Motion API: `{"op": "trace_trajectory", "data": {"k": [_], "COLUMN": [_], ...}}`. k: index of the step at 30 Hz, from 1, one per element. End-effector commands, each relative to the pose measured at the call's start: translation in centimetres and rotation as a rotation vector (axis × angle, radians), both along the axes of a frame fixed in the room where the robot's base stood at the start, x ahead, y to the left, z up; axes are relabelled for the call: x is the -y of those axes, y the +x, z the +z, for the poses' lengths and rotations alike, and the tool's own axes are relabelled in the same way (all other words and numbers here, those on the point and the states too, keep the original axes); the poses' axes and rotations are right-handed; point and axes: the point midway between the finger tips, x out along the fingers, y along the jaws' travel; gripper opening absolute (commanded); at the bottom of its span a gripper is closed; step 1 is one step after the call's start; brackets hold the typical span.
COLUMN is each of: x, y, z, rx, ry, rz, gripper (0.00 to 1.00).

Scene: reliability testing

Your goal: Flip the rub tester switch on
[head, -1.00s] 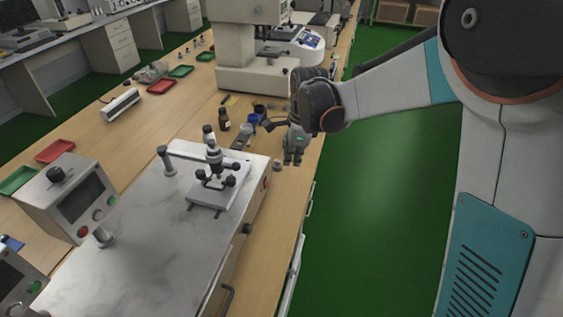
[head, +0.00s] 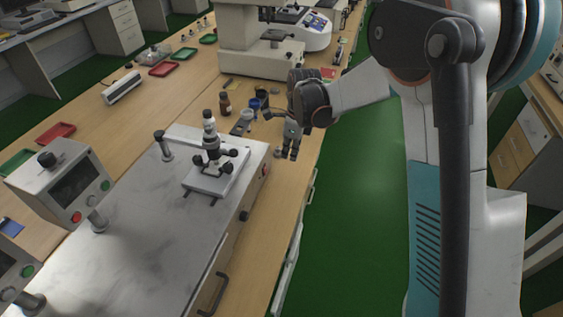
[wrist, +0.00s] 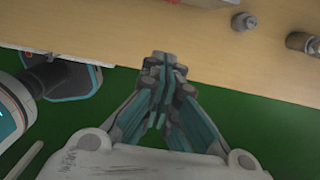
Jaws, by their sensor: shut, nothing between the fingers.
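The rub tester is a long machine with a pale metal top (head: 150,220) on the bench in the head view. A small red switch (head: 265,171) shows on its right side, near the far corner. A weight fixture (head: 212,165) stands on its top. My gripper (head: 289,157) is shut and empty, pointing down just beyond and right of that corner, apart from the switch. In the wrist view its fingers (wrist: 165,62) meet over the bench edge. The switch cannot be made out in the wrist view.
A small grey weight (head: 278,153) stands beside my gripper; bottles (head: 225,104) stand behind the tester. A control box with a screen (head: 75,185) is on the left. A drawer handle (head: 213,295) sticks out in front. Green floor right of the bench is clear.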

Motion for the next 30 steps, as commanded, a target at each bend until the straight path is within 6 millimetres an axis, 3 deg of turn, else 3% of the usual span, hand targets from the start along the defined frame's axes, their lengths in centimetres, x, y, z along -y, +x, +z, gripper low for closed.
{"op": "trace_trajectory", "data": {"k": [15, 21, 30], "x": [-1.1, -3.7, -4.8], "y": [0.4, 1.3, 1.8], "z": [-9.6, -9.8, -9.7], "rx": [0.0, 0.0, 0.0], "ry": [0.0, 0.0, 0.0], "rz": [0.002, 0.003, 0.001], "gripper": [0.0, 0.0, 0.0]}}
